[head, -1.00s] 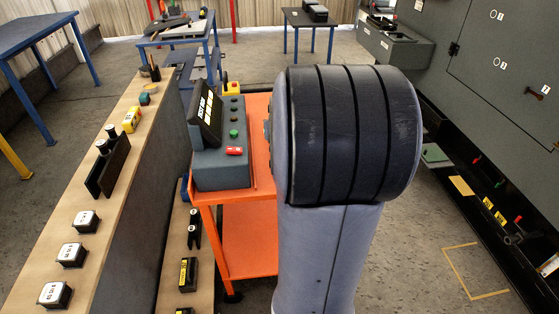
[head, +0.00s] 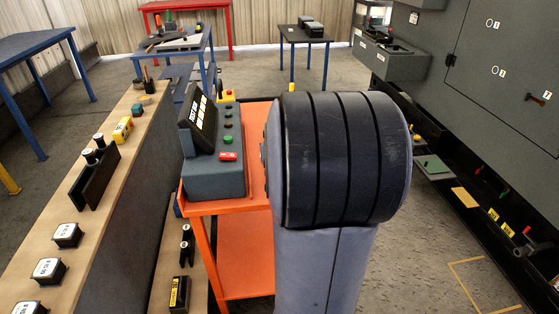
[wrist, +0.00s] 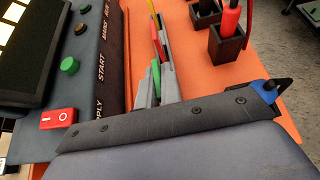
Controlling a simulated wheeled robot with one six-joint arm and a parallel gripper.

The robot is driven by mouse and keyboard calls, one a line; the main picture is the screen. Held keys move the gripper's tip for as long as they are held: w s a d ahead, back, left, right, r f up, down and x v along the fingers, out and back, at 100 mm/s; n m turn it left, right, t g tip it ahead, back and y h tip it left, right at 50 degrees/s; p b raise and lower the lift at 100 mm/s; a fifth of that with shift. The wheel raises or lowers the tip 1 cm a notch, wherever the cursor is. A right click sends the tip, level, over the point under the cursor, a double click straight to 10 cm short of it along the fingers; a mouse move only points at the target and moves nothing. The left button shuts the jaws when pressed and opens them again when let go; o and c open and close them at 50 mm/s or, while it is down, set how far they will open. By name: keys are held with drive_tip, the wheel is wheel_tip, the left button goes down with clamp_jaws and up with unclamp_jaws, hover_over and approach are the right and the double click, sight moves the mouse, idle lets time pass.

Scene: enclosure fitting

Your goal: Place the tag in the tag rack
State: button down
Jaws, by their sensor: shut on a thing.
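In the wrist view, the dark, bolted end of my gripper (wrist: 276,86) reaches across the orange cart top. A small blue piece, seemingly the tag (wrist: 265,96), shows between its black tips; most of it is hidden. My gripper is shut on it. Beyond is a grey stepped rack (wrist: 143,92), seemingly the tag rack, with yellow, red and green pieces standing in it. The blue piece is to the right of this rack and apart from it in the picture. In the head view, my arm hides my gripper and the rack.
A control box (head: 216,172) with buttons and a red switch stands on the orange cart (head: 200,208). A wooden counter (head: 108,215) with several items runs along the left. A dark cabinet (head: 480,60) stands right.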

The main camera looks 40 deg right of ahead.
drive_tip(key=shift+f+b, duration=0.8)
drive_tip(key=shift+f, duration=0.5)
drive_tip(key=shift+f, duration=0.15)
drive_tip(key=c, duration=1.6)
unclamp_jaws()
drive_tip(key=shift+s+r, duration=0.1)
drive_tip(key=shift+r, duration=0.25)
drive_tip(key=shift+p+v, duration=2.8)
drive_tip(key=shift+v, duration=3.1)
drive_tip(key=shift+f, duration=0.15)
